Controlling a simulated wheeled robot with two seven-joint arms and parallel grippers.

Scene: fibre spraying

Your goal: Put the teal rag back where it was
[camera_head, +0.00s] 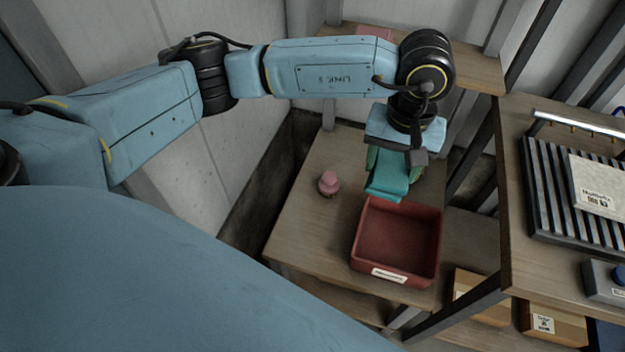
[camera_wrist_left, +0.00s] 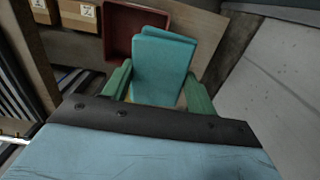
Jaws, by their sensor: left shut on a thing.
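My left gripper (camera_head: 393,165) reaches out over the wooden table, pointing down. Its green fingers are shut on the teal rag (camera_head: 388,180), which hangs folded below the wrist. In the left wrist view the teal rag (camera_wrist_left: 163,65) shows between the two green fingers of my left gripper (camera_wrist_left: 157,88). The rag hangs at the back edge of a red bin (camera_head: 397,243) with a white label; I cannot tell whether it touches the bin or the table. The red bin (camera_wrist_left: 118,24) is partly hidden behind the rag in the left wrist view. My right gripper is not in view.
A small pink object (camera_head: 328,183) stands on the wooden table (camera_head: 300,240), left of the bin. Another table at right carries a ribbed dark rack (camera_head: 560,190) with a labelled white box. Cardboard boxes (camera_head: 483,297) sit lower down. A shelf is behind my wrist.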

